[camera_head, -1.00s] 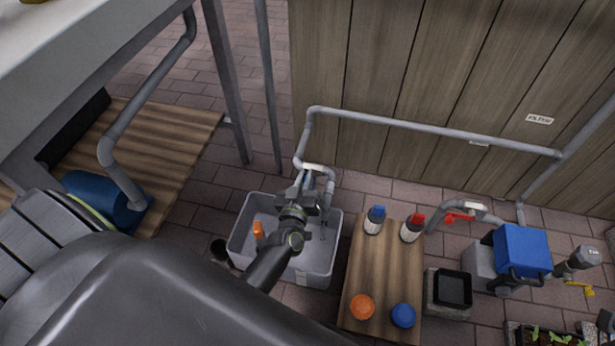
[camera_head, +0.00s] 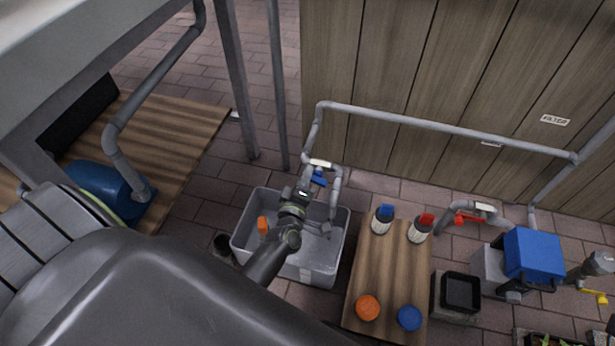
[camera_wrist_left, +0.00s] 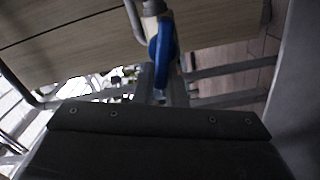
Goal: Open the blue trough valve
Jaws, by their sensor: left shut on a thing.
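The blue valve handle (camera_head: 319,178) sits on the grey pipe just below a white label, above the grey trough (camera_head: 335,255). My left gripper (camera_head: 306,188) is at the handle, over the trough's back edge. In the left wrist view the blue handle (camera_wrist_left: 163,50) stands upright at the pipe end, its lower part between my left gripper's fingers (camera_wrist_left: 162,88). The gripper is shut on it. The exact contact is partly hidden. My right gripper is not in view.
A wooden bench (camera_head: 385,270) with blue- and red-topped bottles and orange and blue round items stands right of the trough. A red valve handle (camera_head: 468,218) is farther right. The grey pipe (camera_head: 440,127) runs along the wooden wall (camera_head: 400,70) behind.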

